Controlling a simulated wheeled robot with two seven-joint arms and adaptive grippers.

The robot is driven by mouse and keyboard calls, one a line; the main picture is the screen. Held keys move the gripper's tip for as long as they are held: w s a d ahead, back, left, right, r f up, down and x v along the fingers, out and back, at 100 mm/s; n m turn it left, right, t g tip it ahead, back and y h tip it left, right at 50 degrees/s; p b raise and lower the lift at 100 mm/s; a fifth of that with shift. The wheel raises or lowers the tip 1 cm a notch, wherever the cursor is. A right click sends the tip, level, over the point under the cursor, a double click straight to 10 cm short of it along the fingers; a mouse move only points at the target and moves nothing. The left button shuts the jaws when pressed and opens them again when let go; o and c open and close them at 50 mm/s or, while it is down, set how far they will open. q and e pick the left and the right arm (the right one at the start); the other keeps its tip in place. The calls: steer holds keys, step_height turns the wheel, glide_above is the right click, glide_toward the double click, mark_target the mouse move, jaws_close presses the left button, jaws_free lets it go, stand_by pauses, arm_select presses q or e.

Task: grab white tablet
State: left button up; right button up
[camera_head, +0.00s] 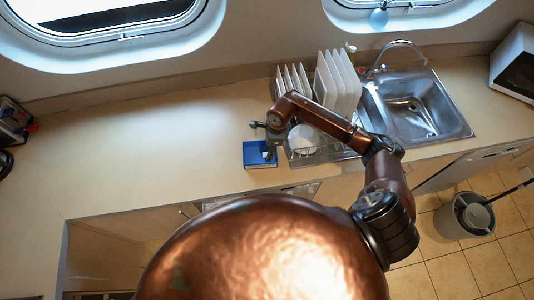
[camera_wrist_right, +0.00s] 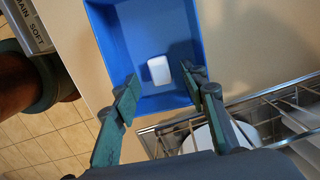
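The white tablet (camera_wrist_right: 159,70) is a small rounded block lying inside an open blue box (camera_wrist_right: 125,29), near the box wall closest to my gripper. The blue box also shows in the head view on the counter (camera_head: 249,155), left of the dish rack; I cannot make out the tablet there. My right gripper (camera_wrist_right: 163,82) is open and empty, with its fingers apart on either side of the tablet in the picture. I cannot tell how far above it they are. In the head view the right gripper (camera_head: 270,142) is over the box. My left gripper is not in view.
A wire dish rack (camera_head: 327,156) with several white plates (camera_head: 338,82) and a white bowl (camera_head: 303,138) stands right beside the box. A metal sink (camera_head: 418,105) lies further right. The counter (camera_head: 140,140) left of the box is clear.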

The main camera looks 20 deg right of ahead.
steer(key=shift+a+f, duration=0.1)
steer(key=shift+f, duration=1.05)
steer(key=shift+c, duration=1.4)
steer(key=c, duration=0.5)
steer(key=shift+c, duration=1.2)
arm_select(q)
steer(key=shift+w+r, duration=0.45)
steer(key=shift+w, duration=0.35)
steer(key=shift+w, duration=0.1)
